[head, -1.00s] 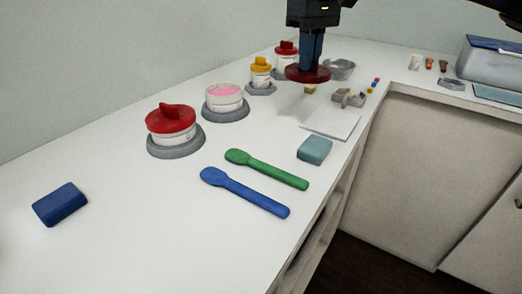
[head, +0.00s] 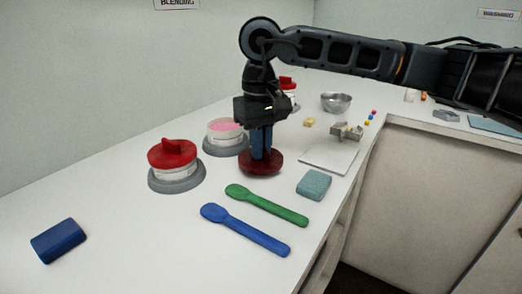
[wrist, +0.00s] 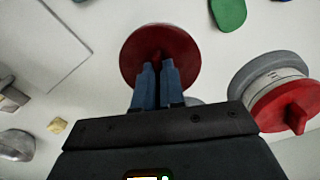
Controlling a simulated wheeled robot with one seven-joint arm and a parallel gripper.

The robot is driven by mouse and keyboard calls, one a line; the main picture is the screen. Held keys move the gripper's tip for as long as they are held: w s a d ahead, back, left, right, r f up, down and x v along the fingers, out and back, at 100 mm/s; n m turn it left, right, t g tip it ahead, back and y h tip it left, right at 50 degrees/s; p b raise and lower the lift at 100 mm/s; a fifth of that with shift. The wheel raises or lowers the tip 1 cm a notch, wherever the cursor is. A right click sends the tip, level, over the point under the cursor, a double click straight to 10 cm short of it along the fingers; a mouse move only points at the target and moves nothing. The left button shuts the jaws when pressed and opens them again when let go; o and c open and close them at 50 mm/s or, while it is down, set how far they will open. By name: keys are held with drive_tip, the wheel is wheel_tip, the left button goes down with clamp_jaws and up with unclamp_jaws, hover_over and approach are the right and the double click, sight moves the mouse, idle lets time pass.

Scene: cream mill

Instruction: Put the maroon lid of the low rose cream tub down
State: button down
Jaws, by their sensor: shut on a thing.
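My gripper (head: 261,150) points down and is shut on the knob of the round maroon lid (head: 261,165). The lid is level, low over the white counter or on it; I cannot tell whether it touches. The wrist view shows the lid (wrist: 178,45) with both blue fingers (wrist: 158,68) closed at its centre. The low rose cream tub (head: 222,133) stands open just behind and left of the lid, on a grey round base, with pink cream showing.
A red-lidded tub (head: 172,158) stands at left on a grey base. Green (head: 270,206) and blue (head: 245,232) spatulas lie in front, a teal block (head: 314,184) at right. A white sheet (head: 328,156) and metal bowl (head: 336,102) are farther back.

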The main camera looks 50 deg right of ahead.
drive_tip(key=shift+f, duration=0.75)
drive_tip(key=shift+f, duration=0.2)
drive_tip(key=c, duration=1.2)
unclamp_jaws()
drive_tip(key=shift+r, duration=0.1)
wheel_tip(320, 180, up, 12)
drive_tip(key=shift+r, duration=0.1)
